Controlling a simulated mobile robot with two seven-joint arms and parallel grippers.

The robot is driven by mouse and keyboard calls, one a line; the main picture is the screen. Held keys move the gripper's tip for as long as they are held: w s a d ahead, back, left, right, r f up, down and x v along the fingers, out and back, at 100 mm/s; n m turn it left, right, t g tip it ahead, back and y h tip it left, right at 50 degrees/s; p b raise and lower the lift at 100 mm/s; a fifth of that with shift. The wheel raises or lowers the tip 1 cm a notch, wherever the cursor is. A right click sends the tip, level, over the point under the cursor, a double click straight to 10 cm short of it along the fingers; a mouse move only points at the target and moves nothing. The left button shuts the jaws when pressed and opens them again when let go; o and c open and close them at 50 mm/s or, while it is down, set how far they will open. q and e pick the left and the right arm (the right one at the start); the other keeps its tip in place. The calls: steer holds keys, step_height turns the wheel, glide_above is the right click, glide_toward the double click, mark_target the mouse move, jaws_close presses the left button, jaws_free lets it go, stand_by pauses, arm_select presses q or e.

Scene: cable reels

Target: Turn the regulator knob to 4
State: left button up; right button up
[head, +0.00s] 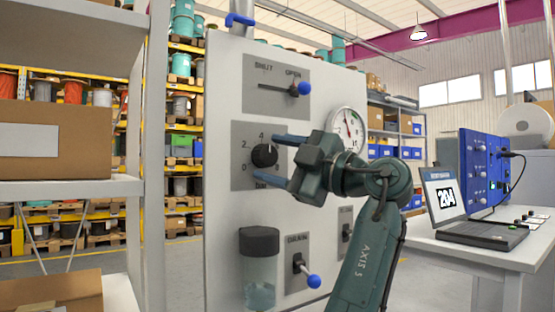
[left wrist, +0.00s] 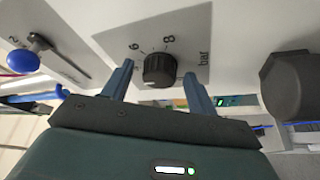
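The black regulator knob (head: 264,156) sits on a grey plate (head: 240,178) on the white panel. The marks 0, 2, 4 and "bar" show around it; my left gripper hides the right side of the scale in the head view. My left gripper (head: 264,158) is open, one finger above the knob and one below. In the left wrist view the knob (left wrist: 160,70) lies between the open fingertips (left wrist: 158,71), with a gap on each side, and the marks 6 and 8 show. I cannot tell which number the knob points to. My right gripper is not in view.
The panel also holds a blue-tipped lever (head: 304,88) above, a round gauge (head: 347,129) at right, a filter bowl (head: 260,275) and a drain lever (head: 313,281) below. A shelf with boxes (head: 60,130) stands left; a table with a laptop (head: 465,215) stands right.

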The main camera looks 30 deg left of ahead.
arm_select(q)
steer(key=shift+d, duration=0.1)
steer(key=d+f, duration=0.2)
steer(key=d, duration=1)
steer(key=shift+s+d+f+b, duration=0.25)
steer(key=shift+s+d+b, duration=0.1)
steer(key=shift+d+b, duration=0.05)
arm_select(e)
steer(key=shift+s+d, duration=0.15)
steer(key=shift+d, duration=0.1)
